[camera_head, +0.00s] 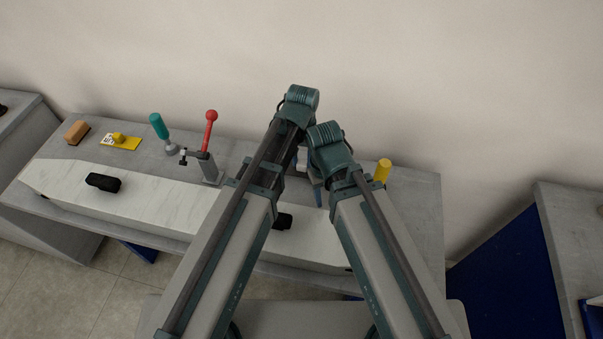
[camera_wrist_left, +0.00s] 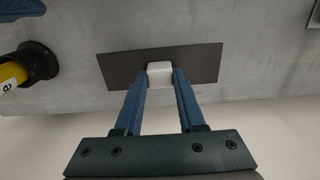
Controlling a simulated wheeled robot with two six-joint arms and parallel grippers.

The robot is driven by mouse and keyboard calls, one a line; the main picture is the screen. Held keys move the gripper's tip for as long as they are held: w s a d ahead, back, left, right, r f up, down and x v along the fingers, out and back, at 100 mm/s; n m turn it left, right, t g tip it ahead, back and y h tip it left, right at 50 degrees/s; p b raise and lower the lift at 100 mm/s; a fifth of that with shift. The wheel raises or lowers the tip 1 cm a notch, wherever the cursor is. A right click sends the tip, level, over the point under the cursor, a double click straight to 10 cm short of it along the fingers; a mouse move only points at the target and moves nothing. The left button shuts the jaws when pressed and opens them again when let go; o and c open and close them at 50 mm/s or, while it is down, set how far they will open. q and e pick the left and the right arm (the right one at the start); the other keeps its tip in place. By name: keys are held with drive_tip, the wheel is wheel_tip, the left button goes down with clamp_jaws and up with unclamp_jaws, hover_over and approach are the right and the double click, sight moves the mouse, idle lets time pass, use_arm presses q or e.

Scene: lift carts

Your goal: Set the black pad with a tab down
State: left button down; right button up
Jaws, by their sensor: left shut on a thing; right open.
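The black pad with a tab (camera_wrist_left: 205,65) shows in the left wrist view as a flat dark rectangle with a white tab in its middle. My left gripper (camera_wrist_left: 160,76) is shut on the white tab, one blue finger on each side. The pad is over the grey bench top (camera_wrist_left: 255,75); I cannot tell whether it touches it. In the head view my arms hide the pad and most of the left gripper. My right gripper (camera_head: 316,188) is open, low over the bench beside the left one; a blue finger of it shows in the left wrist view's upper left corner.
A yellow cylinder (camera_head: 383,168) on a black base stands just right of my grippers. A red-knobbed clamp (camera_head: 210,165), a teal-handled tool (camera_head: 158,127), a yellow plate (camera_head: 127,144) and a brown block (camera_head: 76,131) stand left. A long pale slab (camera_head: 160,203) lies along the front.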

sight(302, 162)
use_arm(q)
drive_tip(key=shift+f, duration=0.15)
use_arm(e)
drive_tip(key=shift+f, duration=0.15)
use_arm(q)
wheel_tip(302, 162, down, 4)
drive_tip(key=b, duration=0.3)
drive_tip(key=shift+r, duration=0.25)
use_arm(e)
wheel_tip(302, 162, down, 4)
drive_tip(key=shift+r, duration=0.25)
use_arm(q)
drive_tip(key=shift+f+b, duration=0.2)
drive_tip(key=shift+b, duration=0.25)
use_arm(e)
drive_tip(key=shift+f, duration=0.15)
use_arm(q)
drive_tip(key=c, duration=0.5)
unclamp_jaws()
drive_tip(key=shift+r, duration=0.2)
